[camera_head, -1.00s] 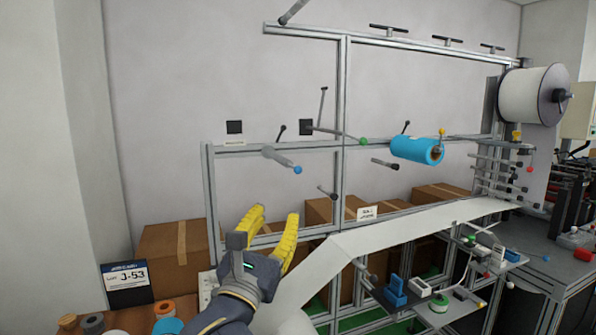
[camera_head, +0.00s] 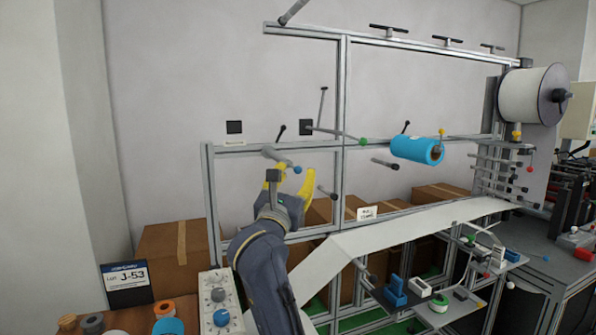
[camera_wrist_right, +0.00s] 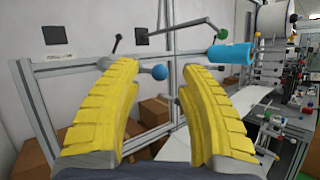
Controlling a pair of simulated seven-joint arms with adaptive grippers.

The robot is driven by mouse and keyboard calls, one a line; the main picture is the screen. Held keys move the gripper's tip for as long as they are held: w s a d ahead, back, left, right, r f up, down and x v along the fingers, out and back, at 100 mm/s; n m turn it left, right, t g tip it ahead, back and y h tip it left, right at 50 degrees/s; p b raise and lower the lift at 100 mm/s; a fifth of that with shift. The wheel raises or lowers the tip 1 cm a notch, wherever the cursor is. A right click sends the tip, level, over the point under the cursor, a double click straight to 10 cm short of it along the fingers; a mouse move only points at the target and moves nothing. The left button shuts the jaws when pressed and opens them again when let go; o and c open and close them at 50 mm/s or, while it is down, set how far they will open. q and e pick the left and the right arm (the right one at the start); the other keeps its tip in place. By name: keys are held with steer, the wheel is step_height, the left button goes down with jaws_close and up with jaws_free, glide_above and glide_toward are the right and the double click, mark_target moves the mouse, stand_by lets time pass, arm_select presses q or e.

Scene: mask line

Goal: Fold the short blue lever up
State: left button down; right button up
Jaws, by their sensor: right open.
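The short blue lever (camera_head: 280,160) is a grey bar with a blue ball tip (camera_head: 297,170), mounted on the frame at the middle left. In the right wrist view its blue ball (camera_wrist_right: 160,72) shows between my two yellow fingertips, with the grey bar running left behind the left finger. My right gripper (camera_head: 291,175) is open, with its fingers just below and around the lever's tip in the head view. I cannot tell whether either finger touches it. My left gripper is not in view.
A longer lever with a green ball (camera_head: 362,141) lies to the right. A blue roll (camera_head: 416,149) sits farther right on the frame (camera_head: 343,100). A white sheet (camera_head: 410,224) slopes below. Cardboard boxes (camera_head: 172,250) stand behind. A control box (camera_head: 219,300) is at lower left.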

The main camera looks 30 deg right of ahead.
steer(key=shift+x, duration=1.2)
jaws_close()
